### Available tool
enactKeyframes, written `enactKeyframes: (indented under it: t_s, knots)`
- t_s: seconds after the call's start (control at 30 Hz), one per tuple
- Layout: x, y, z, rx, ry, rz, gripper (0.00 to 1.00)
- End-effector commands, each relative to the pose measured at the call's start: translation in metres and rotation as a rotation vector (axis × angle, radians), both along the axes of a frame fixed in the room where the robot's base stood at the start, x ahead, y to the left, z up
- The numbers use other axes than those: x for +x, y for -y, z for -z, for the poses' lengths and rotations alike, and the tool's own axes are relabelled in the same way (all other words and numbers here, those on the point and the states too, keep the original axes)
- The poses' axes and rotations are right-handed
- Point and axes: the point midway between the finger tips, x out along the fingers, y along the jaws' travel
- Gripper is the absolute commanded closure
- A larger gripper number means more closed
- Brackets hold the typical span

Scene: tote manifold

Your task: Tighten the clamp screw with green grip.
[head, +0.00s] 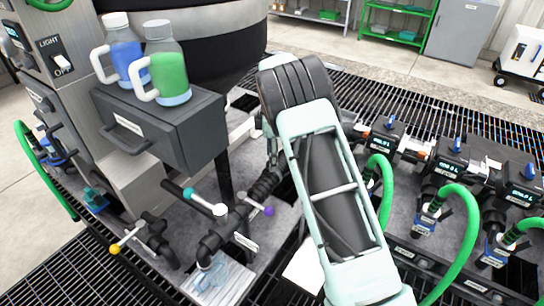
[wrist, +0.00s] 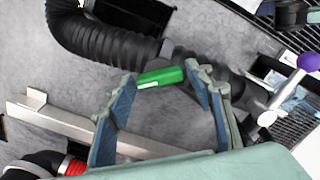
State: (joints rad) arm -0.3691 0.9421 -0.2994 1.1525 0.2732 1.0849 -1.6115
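The green grip (wrist: 161,77) of the clamp screw is a short bright green cylinder with a white mark, seen in the wrist view. It joins a dark pipe fitting. My gripper (wrist: 163,74) is open, with one blue-padded finger at each end of the grip. The grip lies lengthwise across the gap, near the fingertips. I cannot tell whether either finger touches it or how far below them it is. In the head view my own arm hides the gripper and the green grip.
A black ribbed hose (wrist: 100,40) runs beside the grip. A purple knob (head: 268,211) and a white knob (head: 220,210) stand on nearby pipework. A grey box (head: 165,122) with two bottles is at left. Green hoses (head: 455,235) and valves stand to the right.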

Motion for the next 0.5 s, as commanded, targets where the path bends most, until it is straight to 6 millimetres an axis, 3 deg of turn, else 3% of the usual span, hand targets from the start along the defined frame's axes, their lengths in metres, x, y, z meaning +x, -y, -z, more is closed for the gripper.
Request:
enactKeyframes:
  t_s: [0.03, 0.27, 0.5]
  knots:
    - [0.0001, -0.0001, -0.0002, 0.000, 0.000, 0.000, 0.60]
    - [0.0001, -0.0001, -0.0004, 0.000, 0.000, 0.000, 0.84]
    - [0.0000, -0.0004, -0.0007, 0.001, 0.000, 0.022, 0.84]
